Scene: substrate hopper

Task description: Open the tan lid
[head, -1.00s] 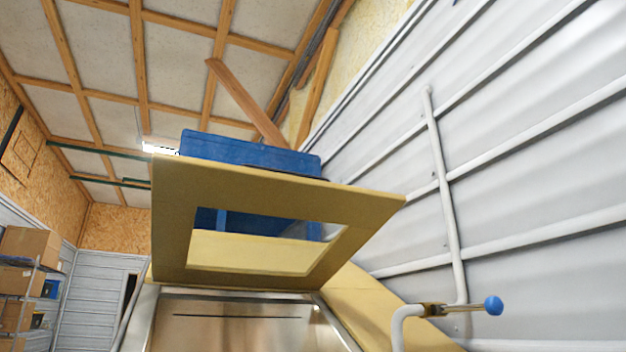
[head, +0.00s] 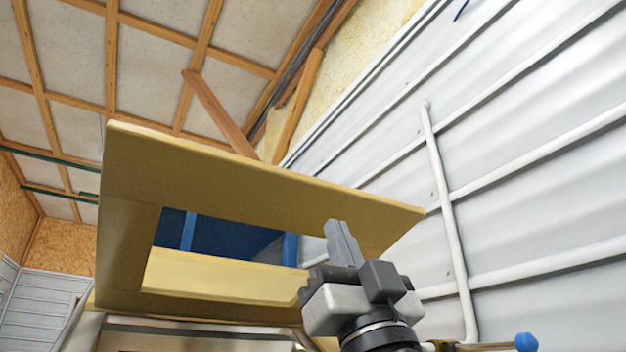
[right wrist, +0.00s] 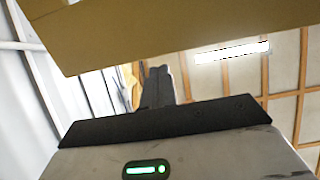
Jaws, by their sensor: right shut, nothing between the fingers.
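A tan panel (head: 190,180), the only lid-like tan part I see, stands tilted above a metal housing, viewed from below. It has a rectangular opening, through which blue surfaces and a lighter tan surface (head: 210,275) show. My right gripper (head: 335,226) is shut and empty, pointing up in front of the panel's lower right part. It covers the right end of the opening from view; I cannot tell whether it touches. In the right wrist view the shut fingers (right wrist: 158,75) point up just below a tan board's edge (right wrist: 180,30). My left gripper is out of view.
A corrugated grey wall (head: 540,150) with a white pipe (head: 445,210) rises on the right. A blue knob (head: 526,342) sits at the lower right. A wooden beam (head: 220,112) slopes behind the panel. Open room lies above the panel.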

